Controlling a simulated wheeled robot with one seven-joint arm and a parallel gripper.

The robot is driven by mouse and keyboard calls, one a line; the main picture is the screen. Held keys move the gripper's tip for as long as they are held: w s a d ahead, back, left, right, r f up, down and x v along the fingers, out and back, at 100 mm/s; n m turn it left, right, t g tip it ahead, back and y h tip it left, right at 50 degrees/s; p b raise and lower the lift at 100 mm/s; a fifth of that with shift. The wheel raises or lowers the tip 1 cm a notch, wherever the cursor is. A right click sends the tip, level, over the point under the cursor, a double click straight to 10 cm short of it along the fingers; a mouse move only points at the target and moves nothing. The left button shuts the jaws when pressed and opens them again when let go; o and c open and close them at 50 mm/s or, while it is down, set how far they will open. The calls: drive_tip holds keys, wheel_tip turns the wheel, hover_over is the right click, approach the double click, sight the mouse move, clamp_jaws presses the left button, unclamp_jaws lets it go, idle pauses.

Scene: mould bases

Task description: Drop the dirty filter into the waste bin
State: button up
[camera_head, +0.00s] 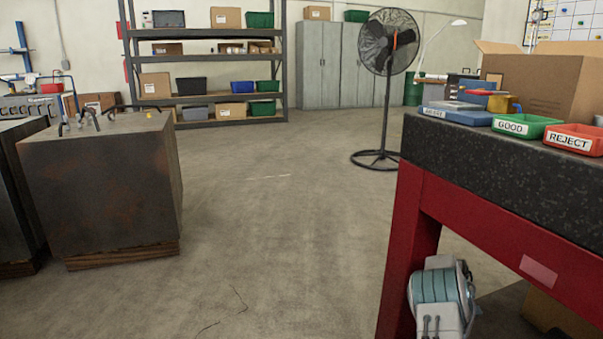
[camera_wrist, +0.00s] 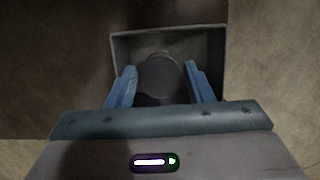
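In the wrist view, a dark round piece, which looks like the dirty filter (camera_wrist: 160,76), sits between the two blue fingers of my gripper (camera_wrist: 160,68). Below is a grey, open-topped rectangular box, which looks like the waste bin (camera_wrist: 207,32). The filter shows within the box's outline. I cannot tell its exact height against the rim. Neither filter nor bin shows clearly in the head view.
A red-framed bench with a dark speckled top (camera_head: 480,150) stands at right, carrying a green GOOD tray (camera_head: 527,126) and a red REJECT tray (camera_head: 572,139). A rusty steel block (camera_head: 100,185) stands at left. A black fan (camera_head: 388,90) stands behind. The middle floor is clear.

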drive_tip(key=shift+o, duration=1.3)
wheel_tip(320, 180, up, 7)
drive_tip(key=p, duration=0.5)
drive_tip(key=shift+a+f, duration=0.1)
drive_tip(key=s+a+f+m+y+p, duration=0.1)
drive_tip(key=s+a+f+m+p, duration=0.15)
drive_tip(key=s+a, duration=0.45)
drive_tip(key=s+a+f+m+p, duration=0.2)
drive_tip(key=s+a+f+p, duration=0.15)
drive_tip(key=a, duration=0.75)
drive_tip(key=a+r+p, duration=0.2)
drive_tip(key=r+p, duration=0.4)
drive_tip(key=r, duration=0.2)
drive_tip(key=s+a+r+p, duration=0.1)
drive_tip(key=a+r+p, duration=0.2)
drive_tip(key=r+p, duration=0.4)
drive_tip(key=shift+s+v, duration=0.25)
drive_tip(key=shift+v, duration=0.85)
